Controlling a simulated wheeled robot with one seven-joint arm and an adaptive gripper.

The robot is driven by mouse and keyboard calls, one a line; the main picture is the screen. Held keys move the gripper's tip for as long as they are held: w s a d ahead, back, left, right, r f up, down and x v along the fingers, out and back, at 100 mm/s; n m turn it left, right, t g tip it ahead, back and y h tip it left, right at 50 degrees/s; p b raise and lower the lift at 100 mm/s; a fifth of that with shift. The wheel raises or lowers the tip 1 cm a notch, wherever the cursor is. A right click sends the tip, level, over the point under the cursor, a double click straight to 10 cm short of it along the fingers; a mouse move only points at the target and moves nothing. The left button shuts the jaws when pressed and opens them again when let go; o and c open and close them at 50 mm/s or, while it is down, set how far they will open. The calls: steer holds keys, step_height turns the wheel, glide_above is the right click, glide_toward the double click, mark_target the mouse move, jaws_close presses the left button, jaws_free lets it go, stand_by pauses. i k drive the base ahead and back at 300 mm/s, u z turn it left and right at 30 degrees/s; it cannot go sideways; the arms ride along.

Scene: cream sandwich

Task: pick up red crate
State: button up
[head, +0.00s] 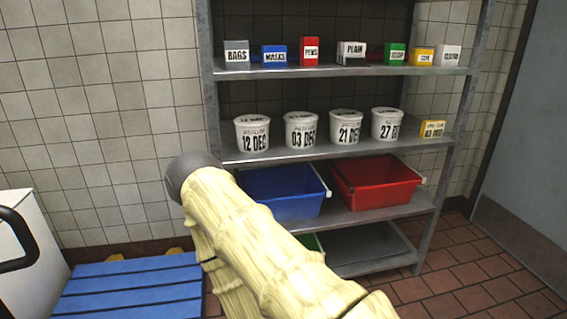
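The red crate (376,198) is an open plastic bin on the lower shelf of the grey metal rack, on the right side. It looks empty. A light handle or clip shows at its right rim. My arm, in a cream cover, reaches from the bottom of the head view up to the left, in front of the rack. Its dark rounded end lies left of the blue crate, well apart from the red crate. My gripper's fingers cannot be made out.
A blue crate (283,201) sits left of the red crate. Labelled white tubs (301,130) stand on the shelf above, small boxes (310,52) on the top shelf. A blue pallet (130,290) lies on the floor at left, beside a white unit (35,245). A grey door (525,150) is at right.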

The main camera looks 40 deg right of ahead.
mark_target(381, 182)
steer(key=z, duration=2.15)
steer(key=k, duration=0.3)
steer(key=u, duration=1.05)
steer(key=i, duration=1.3)
steer(key=u, duration=0.05)
